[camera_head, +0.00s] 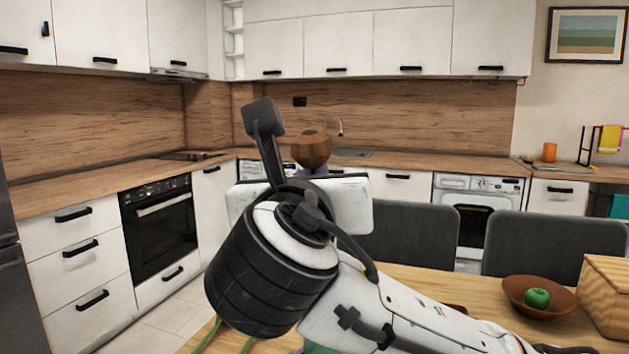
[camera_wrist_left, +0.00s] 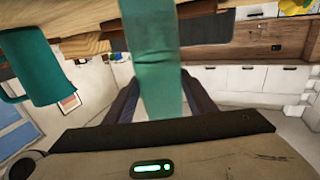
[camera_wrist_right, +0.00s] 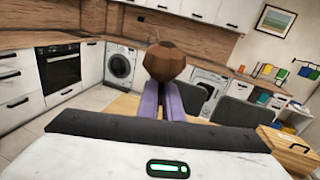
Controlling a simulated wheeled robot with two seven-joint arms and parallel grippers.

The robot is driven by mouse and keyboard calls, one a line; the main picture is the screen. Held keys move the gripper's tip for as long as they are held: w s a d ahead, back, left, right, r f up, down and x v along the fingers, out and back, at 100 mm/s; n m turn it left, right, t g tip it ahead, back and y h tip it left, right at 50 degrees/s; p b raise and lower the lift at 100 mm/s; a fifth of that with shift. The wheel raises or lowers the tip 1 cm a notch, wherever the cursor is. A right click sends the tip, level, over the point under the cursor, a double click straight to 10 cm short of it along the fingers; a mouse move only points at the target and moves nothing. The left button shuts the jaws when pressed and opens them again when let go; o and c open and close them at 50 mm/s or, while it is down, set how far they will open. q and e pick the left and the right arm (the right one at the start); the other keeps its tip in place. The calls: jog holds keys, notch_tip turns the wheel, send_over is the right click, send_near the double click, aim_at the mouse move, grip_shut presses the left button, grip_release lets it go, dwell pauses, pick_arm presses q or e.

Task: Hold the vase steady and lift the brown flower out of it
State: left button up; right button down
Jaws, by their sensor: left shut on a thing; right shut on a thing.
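The brown flower (camera_head: 312,150) has a rounded, faceted head and shows just beyond my right gripper (camera_head: 313,172) in the head view. In the right wrist view the flower head (camera_wrist_right: 165,62) stands at the tips of the purple fingers of my right gripper (camera_wrist_right: 161,90), which are shut on it. Its stem is hidden. In the left wrist view the teal vase (camera_wrist_left: 150,40) lies between the dark fingers of my left gripper (camera_wrist_left: 158,85), shut on it. My right arm covers much of the head view, so I cannot tell where the stem's lower end is.
A teal mug (camera_wrist_left: 32,65) shows in the left wrist view. On the wooden table (camera_head: 430,280) stand a brown bowl (camera_head: 516,300) with a green apple (camera_head: 537,298) and a wooden box (camera_head: 606,290) at right. Grey chairs (camera_head: 400,235) line the far side. Thin green strands show at bottom left.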

aim_at(307, 156)
jog(key=shift+r, duration=0.1)
jog(key=shift+s+a+r, duration=0.15)
jog(key=shift+s+r, duration=0.05)
jog(key=shift+r, duration=0.6)
jog(key=shift+s+a+r, duration=0.15)
jog(key=shift+r, duration=0.6)
pick_arm(q)
jog(key=o, duration=1.3)
